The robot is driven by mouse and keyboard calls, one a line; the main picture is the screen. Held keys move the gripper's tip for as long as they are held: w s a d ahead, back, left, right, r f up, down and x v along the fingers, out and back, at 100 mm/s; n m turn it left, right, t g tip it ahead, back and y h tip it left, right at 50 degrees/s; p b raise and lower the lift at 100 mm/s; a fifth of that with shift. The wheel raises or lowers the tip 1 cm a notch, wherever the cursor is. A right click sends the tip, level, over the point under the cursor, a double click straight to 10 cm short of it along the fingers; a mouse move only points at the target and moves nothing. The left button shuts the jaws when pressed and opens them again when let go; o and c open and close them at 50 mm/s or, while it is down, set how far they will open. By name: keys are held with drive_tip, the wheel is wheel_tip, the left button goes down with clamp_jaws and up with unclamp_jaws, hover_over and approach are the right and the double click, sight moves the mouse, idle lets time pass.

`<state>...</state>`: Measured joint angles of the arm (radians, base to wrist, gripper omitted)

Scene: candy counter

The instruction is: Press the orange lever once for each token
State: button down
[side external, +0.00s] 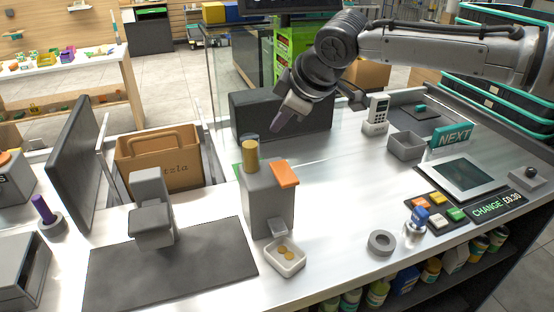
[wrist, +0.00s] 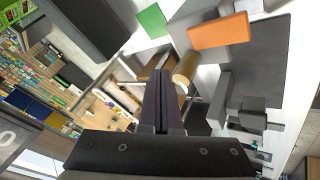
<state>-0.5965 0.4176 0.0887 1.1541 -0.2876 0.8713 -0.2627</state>
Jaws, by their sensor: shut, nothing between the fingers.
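The orange lever (side external: 284,174) sticks out from the upper right of a grey dispenser box (side external: 262,208) on the counter. A clear tube with a stack of gold tokens (side external: 250,155) stands on top of the box. A small white tray (side external: 286,262) at its foot holds gold tokens. My gripper (side external: 273,126) is above and behind the dispenser, apart from the lever, with its fingers shut and empty. In the wrist view the shut fingers (wrist: 163,95) point toward the gold stack (wrist: 187,67), and the orange lever (wrist: 219,31) is at the upper right.
A dark box (side external: 282,113) stands behind the dispenser. A grey ring (side external: 381,242), coloured buttons (side external: 437,213) and a screen (side external: 468,176) with a "CHANGE £0.30" sign (side external: 497,207) are to the right. A dark mat (side external: 170,270) and a paper bag (side external: 160,160) are left.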

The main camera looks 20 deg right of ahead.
idle(0.5)
wheel_tip(320, 180, up, 4)
hover_over(281, 162)
drive_tip(key=w, duration=0.2)
drive_tip(key=shift+s+r, duration=0.1)
drive_tip(key=shift+s, duration=0.15)
drive_tip(key=shift+s+f, duration=0.2)
drive_tip(key=shift+f, duration=1.25)
drive_tip(key=shift+s+f, duration=0.25)
drive_tip(key=shift+f, duration=1.25)
drive_tip(key=shift+s+f, duration=0.2)
drive_tip(key=shift+f, duration=1.25)
drive_tip(key=shift+f, duration=0.1)
drive_tip(key=shift+f, duration=0.3)
drive_tip(key=shift+f, duration=0.25)
